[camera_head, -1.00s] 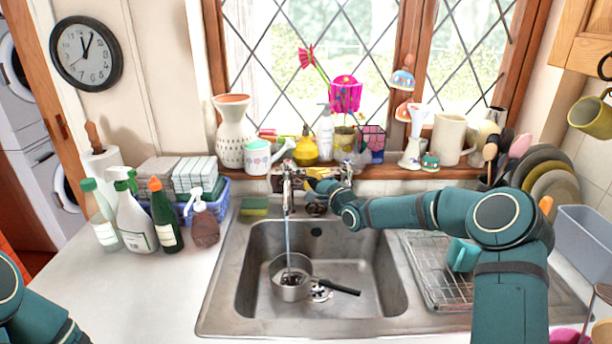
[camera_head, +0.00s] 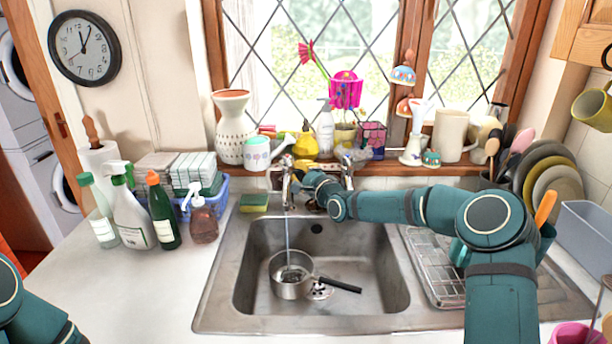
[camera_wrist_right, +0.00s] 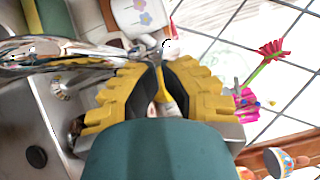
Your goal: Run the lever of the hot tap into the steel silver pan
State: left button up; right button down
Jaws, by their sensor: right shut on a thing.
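The steel pan (camera_head: 290,284) sits in the left part of the sink basin, its black handle pointing right. A thin stream of water (camera_head: 288,238) falls from the chrome tap (camera_head: 287,188) into it. My right gripper (camera_head: 303,177) is at the tap, just right of the spout. In the right wrist view its yellow-padded fingers (camera_wrist_right: 158,78) are closed together beside the chrome tap (camera_wrist_right: 60,58). It is shut on the hot tap lever, which the fingers mostly hide. My left gripper is out of view; only part of my left arm shows at the lower left.
The sink basin (camera_head: 365,265) is otherwise clear right of the pan. A sponge (camera_head: 254,202) and several bottles stand left of the tap. Vases and pots line the windowsill behind. A drying rack (camera_head: 432,268) is on the right, under my right arm.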

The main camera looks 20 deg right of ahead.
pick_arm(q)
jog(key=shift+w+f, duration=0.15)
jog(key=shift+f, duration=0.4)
pick_arm(e)
jog(key=shift+s+a, duration=0.1)
jog(key=shift+a, duration=0.45)
